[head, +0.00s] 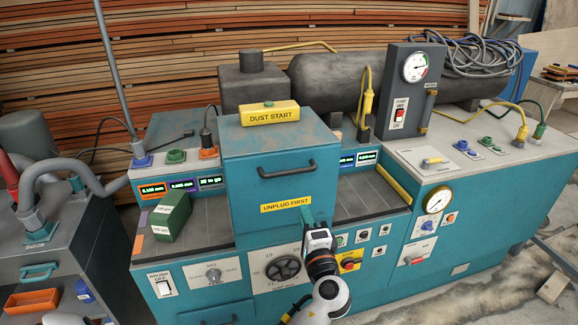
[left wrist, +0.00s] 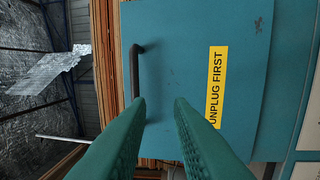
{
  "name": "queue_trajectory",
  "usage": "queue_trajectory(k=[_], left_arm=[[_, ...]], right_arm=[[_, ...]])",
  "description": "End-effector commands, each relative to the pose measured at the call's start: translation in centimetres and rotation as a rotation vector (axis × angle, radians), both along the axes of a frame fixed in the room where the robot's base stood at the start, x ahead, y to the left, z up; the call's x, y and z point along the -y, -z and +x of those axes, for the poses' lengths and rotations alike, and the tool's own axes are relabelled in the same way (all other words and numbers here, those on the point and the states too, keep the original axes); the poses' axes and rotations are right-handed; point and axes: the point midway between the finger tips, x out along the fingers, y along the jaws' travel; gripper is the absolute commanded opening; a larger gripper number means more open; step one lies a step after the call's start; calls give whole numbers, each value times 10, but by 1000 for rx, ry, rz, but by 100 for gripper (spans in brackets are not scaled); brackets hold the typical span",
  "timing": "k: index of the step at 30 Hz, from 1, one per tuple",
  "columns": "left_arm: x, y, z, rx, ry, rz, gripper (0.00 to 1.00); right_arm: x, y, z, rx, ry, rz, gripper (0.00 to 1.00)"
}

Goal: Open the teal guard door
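The teal guard door (head: 270,187) is the front of the box in the middle of the machine, and it looks shut. It carries a dark bar handle (head: 287,170) and a yellow "UNPLUG FIRST" label (head: 286,204). My left gripper (head: 306,216) is in front of the door's lower right part, below the handle. In the left wrist view its green fingers (left wrist: 159,102) are apart with nothing between them. There the door (left wrist: 182,60) fills the middle, with the handle (left wrist: 137,70) ahead of the left finger and apart from it. My right gripper is not in view.
A yellow "DUST START" block (head: 270,114) sits on top of the box. A green block (head: 170,216) stands on the ledge at left. A grey gauge box (head: 409,100) with a yellow cable stands at right. A dark ledge (head: 348,201) lies right of the door.

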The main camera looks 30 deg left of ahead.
Motion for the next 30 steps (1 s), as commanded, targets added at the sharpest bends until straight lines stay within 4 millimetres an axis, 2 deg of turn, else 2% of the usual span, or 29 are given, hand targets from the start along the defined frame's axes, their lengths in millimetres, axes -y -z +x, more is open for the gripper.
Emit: queue_trajectory(k=[1, 3, 6, 21, 30], left_arm=[[-3, -17, -4, 26, -24, 17, 20], [-6, -30, -7, 46, -45, 36, 20], [-13, -38, -3, 54, -55, 46, 20], [-80, -54, 55, 50, -52, 44, 20], [-95, -55, 68, 52, -50, 41, 20]], right_arm=[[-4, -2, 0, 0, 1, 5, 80], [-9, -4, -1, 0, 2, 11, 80], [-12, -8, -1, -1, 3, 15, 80], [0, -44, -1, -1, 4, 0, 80], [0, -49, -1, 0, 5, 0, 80]])
